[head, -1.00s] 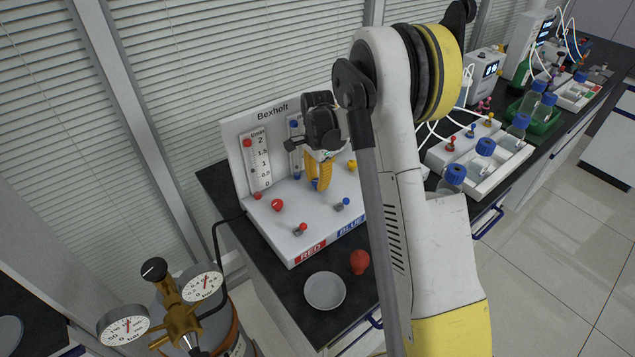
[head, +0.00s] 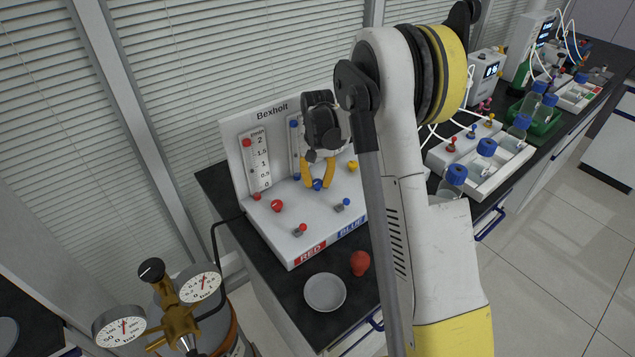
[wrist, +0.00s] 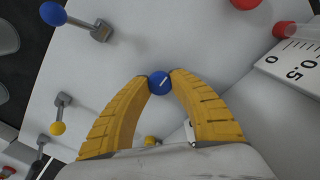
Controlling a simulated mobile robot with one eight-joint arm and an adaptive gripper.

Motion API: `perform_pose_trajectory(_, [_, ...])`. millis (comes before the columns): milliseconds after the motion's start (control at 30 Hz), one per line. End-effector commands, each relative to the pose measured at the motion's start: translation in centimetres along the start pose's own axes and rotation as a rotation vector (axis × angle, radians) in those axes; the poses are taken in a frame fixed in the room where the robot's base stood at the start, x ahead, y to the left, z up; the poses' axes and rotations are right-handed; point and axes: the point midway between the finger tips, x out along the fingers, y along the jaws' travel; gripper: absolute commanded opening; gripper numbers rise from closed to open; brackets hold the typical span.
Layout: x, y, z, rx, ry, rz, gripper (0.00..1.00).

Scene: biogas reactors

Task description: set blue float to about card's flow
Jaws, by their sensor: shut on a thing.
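My gripper (head: 318,181) points down at the white Bexholt flow panel (head: 238,125). Its yellow fingertips are shut on the round blue knob (head: 318,185), one on each side. In the wrist view the knob (wrist: 160,83) sits between the tips, its white pointer line tilted. The blue flow tube (head: 294,150) stands on the upright panel behind, with blue ends at top and bottom. My gripper hides part of its scale, and I cannot make out the blue float. I cannot make out a flow card.
The red knob (head: 277,205), yellow knob (head: 352,166) and small red (head: 301,229) and blue (head: 343,205) toggles stand near my gripper. A white dish (head: 325,292) and red bulb (head: 360,263) lie in front. A gas cylinder with gauges (head: 202,287) stands left.

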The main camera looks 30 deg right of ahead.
Motion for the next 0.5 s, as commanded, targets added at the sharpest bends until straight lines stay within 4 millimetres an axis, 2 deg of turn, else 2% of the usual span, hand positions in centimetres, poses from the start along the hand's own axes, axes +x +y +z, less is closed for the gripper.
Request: perform_pose_trajectory(500, [0.06, 0.01, 0.05, -0.489, -0.001, 0.0, 0.0])
